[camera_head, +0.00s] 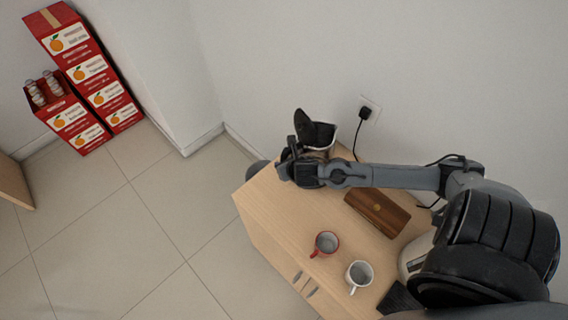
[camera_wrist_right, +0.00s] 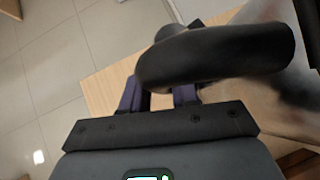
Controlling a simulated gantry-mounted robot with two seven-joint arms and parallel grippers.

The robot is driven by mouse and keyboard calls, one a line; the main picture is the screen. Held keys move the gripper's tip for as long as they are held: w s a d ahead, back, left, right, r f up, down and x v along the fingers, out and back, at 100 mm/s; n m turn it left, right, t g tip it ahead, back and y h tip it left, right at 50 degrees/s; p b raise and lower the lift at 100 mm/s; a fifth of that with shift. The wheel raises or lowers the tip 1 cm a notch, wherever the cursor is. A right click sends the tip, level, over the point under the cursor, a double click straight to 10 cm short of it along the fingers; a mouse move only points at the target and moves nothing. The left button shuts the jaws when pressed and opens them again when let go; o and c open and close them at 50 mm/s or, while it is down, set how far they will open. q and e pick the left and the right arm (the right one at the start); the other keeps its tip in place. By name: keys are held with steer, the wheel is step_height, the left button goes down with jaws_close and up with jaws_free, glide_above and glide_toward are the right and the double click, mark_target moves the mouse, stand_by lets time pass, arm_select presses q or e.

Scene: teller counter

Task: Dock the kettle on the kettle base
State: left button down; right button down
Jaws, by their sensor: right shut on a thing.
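The kettle (camera_head: 319,136), with a dark top and a pale lower edge, is at the back left of the wooden counter (camera_head: 262,205) by the wall. In the right wrist view its thick black handle (camera_wrist_right: 215,55) crosses in front of the fingers, and its grey metallic body (camera_wrist_right: 284,92) shows at the right. My right gripper (camera_head: 297,152) is shut on the kettle handle; its fingers (camera_wrist_right: 158,100) are partly covered by the handle. I cannot make out the kettle base; the kettle and my arm cover that part of the counter. My left gripper is not in view.
A brown wooden box (camera_head: 377,212) lies on the counter below my forearm. A red mug (camera_head: 326,243) and a white mug (camera_head: 359,275) stand near the front edge. A black plug (camera_head: 366,113) with a cord is in the wall. Red cartons (camera_head: 85,70) stand far left.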

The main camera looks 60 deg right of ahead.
steer(key=shift+w+f, duration=0.1)
steer(key=c, duration=1.1)
jaws_free()
steer(key=shift+d, duration=0.1)
steer(key=shift+c, duration=0.2)
steer(key=shift+f, duration=0.2)
steer(key=p+v, duration=0.3)
steer(key=v, duration=0.8)
steer(key=shift+r, duration=0.15)
